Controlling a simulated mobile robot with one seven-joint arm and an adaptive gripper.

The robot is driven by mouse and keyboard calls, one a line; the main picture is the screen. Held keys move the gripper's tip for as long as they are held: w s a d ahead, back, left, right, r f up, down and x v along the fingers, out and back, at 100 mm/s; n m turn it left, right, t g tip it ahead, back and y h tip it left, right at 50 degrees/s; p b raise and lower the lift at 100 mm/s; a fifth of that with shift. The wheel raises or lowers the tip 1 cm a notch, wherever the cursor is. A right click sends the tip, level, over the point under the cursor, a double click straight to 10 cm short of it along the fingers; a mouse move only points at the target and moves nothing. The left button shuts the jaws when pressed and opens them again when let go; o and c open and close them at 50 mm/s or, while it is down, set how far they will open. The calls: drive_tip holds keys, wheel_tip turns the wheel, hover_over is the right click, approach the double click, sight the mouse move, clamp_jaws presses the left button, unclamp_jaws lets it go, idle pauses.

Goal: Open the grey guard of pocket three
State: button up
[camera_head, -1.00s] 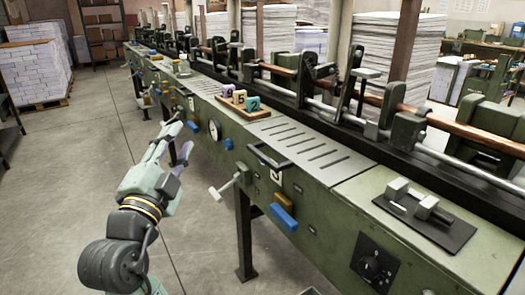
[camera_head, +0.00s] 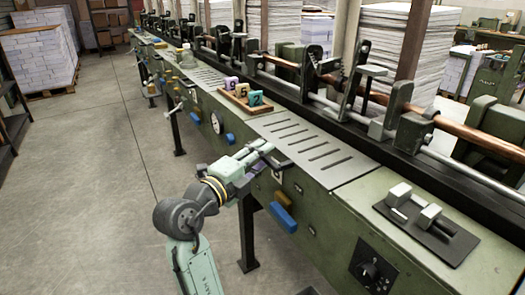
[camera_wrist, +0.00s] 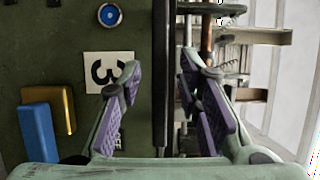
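The grey slotted guard (camera_head: 325,172) lies flat on the machine top, level with the surfaces beside it. The white label 3 (camera_head: 278,176) is on the green front panel below it and also shows sideways in the wrist view (camera_wrist: 108,72). My gripper (camera_head: 266,156) is at the guard's front edge, by its dark handle, which it partly hides in the head view. In the wrist view my gripper (camera_wrist: 160,100) has its purple-padded fingers spread. A dark bar (camera_wrist: 160,60), apparently the handle or guard edge, stands between them, with gaps on both sides.
A blue block (camera_head: 283,218) and a yellow block (camera_head: 286,198) sit on the front panel below the label. A wooden tray (camera_head: 248,106) with numbered blocks stands left of the guard. A clamp-like fixture (camera_head: 428,212) is to the right. The floor at left is clear.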

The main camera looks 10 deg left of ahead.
drive_tip(key=shift+w+d, duration=0.2)
drive_tip(key=shift+w, duration=0.3)
clamp_jaws()
idle(0.6)
